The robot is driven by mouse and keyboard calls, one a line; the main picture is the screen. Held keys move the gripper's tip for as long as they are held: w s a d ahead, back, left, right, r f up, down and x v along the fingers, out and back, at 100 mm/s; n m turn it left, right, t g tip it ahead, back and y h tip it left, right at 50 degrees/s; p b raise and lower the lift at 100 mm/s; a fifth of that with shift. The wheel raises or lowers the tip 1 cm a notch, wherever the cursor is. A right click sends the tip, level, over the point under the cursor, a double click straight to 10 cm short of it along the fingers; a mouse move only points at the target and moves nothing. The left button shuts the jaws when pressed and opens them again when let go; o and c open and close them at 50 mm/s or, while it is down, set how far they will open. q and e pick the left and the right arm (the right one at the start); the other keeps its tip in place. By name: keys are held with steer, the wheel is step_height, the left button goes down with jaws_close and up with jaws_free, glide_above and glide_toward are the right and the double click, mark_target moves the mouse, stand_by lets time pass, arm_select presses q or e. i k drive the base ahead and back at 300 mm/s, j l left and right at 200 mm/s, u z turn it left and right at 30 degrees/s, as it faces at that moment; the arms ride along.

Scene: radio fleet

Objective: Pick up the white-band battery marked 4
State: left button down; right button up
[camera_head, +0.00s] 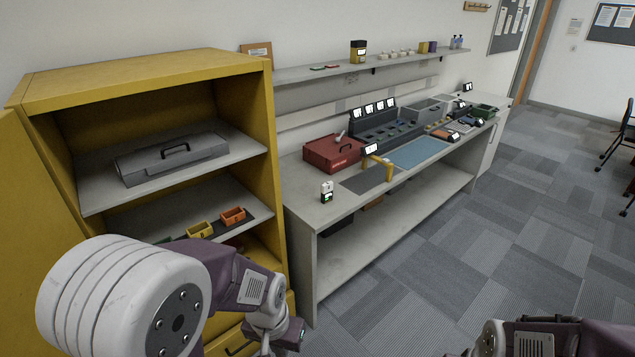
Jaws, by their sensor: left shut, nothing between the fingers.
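I cannot make out a white-band battery marked 4; any markings are too small to read. A dark charger rack (385,128) with several small lit displays stands at the back of the bench. My left gripper (290,334) is shut and empty, low in front of the yellow cabinet and well short of the bench top. My right arm shows at the bottom right edge; its gripper is out of view.
The open yellow cabinet (150,75) holds a grey case (172,158) and small yellow (198,230) and orange bins (232,216). A red toolbox (330,153), a blue mat (418,152) and a yellow stand (378,162) occupy the bench.

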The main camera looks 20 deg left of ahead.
mark_target(327, 189)
steer(key=i+u, duration=0.6)
steer(key=u, duration=0.2)
steer(key=i+l+u, duration=0.1)
steer(key=i+u, duration=0.2)
steer(key=u, duration=0.15)
steer(key=i+u, duration=0.1)
steer(key=i, duration=0.35)
